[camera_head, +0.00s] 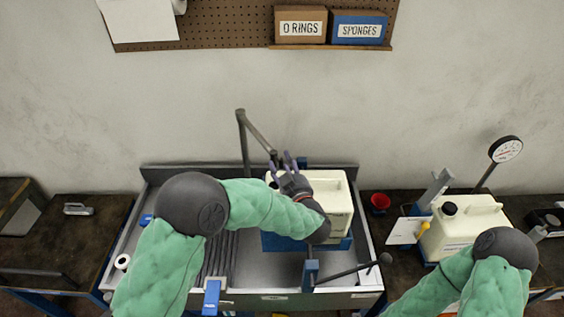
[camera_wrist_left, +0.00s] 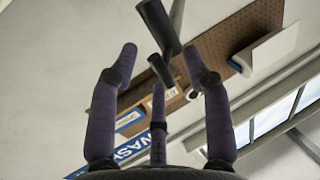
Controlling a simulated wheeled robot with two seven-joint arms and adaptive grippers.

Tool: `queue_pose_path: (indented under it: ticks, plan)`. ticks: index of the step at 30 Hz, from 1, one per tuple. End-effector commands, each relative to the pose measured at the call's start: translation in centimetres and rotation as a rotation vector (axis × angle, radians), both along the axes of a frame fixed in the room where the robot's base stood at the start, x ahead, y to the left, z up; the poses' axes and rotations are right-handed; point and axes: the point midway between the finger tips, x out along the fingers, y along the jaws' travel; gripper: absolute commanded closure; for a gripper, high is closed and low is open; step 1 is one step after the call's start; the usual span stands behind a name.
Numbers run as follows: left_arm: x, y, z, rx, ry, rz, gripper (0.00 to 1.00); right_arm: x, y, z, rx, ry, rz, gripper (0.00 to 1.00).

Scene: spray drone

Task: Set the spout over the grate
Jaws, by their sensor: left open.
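The spout (camera_head: 256,132) is a dark grey swinging pipe. It rises behind the sink and slopes down to the right, its end by my left gripper. The grate (camera_head: 222,255) is a dark slatted panel in the left part of the sink, partly hidden by my left arm. My left gripper (camera_head: 287,163) is open with its fingers pointing up at the spout's end. In the left wrist view the spout (camera_wrist_left: 158,28) hangs between and beyond the spread fingers (camera_wrist_left: 158,75); contact cannot be told. My right gripper is out of view.
A cream jug (camera_head: 333,190) stands in a blue cradle in the sink (camera_head: 115,262), right of the grate. Another jug (camera_head: 465,228) stands on the right bench near my right arm. A lever (camera_head: 350,272) crosses the sink's front. A pegboard (camera_head: 220,25) hangs above.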

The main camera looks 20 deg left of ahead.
Motion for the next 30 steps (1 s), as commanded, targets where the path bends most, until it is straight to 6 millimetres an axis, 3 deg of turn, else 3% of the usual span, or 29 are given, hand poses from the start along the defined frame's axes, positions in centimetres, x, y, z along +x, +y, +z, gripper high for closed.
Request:
queue_pose_path:
  ticks: [13,14,19,30]
  plan:
    - [0.98,0.68,-0.01,0.000,0.000,-0.001,0.51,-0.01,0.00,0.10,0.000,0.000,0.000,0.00]
    - [0.98,0.68,-0.01,0.000,0.000,-0.001,0.54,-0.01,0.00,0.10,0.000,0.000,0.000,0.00]
    - [0.97,0.67,-0.01,0.000,0.000,-0.001,1.00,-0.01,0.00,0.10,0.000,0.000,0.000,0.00]
    - [0.64,0.95,-0.10,0.001,0.002,-0.018,1.00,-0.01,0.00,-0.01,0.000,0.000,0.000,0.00]
